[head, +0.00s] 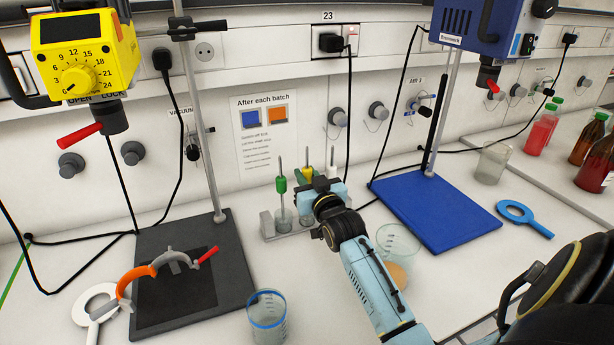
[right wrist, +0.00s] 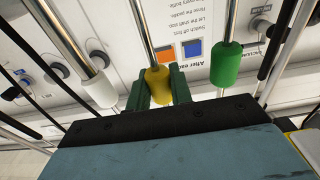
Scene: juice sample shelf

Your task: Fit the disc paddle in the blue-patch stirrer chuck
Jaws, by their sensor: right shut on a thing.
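My right gripper (head: 308,181) is at the small paddle rack (head: 267,226). In the right wrist view its green fingers (right wrist: 160,88) are shut around the yellow sleeve (right wrist: 158,84) of a paddle shaft. The paddle's lower end is hidden, so I cannot tell its shape. A green-sleeved paddle (head: 281,185) stands to its left and a white-sleeved shaft (right wrist: 99,90) beside it. The blue stirrer (head: 478,20) hangs at upper right, with its dark chuck (head: 488,76) and red lever below. The yellow stirrer (head: 85,55) has another chuck (head: 112,118) at left. My left gripper is not in view.
A beaker (head: 397,243) stands close to my right forearm. Another beaker (head: 267,316) is at the front. The blue stand base (head: 440,212) and dark stand base (head: 235,260) carry upright rods. Cables hang along the wall. Bottles (head: 541,130) stand at right.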

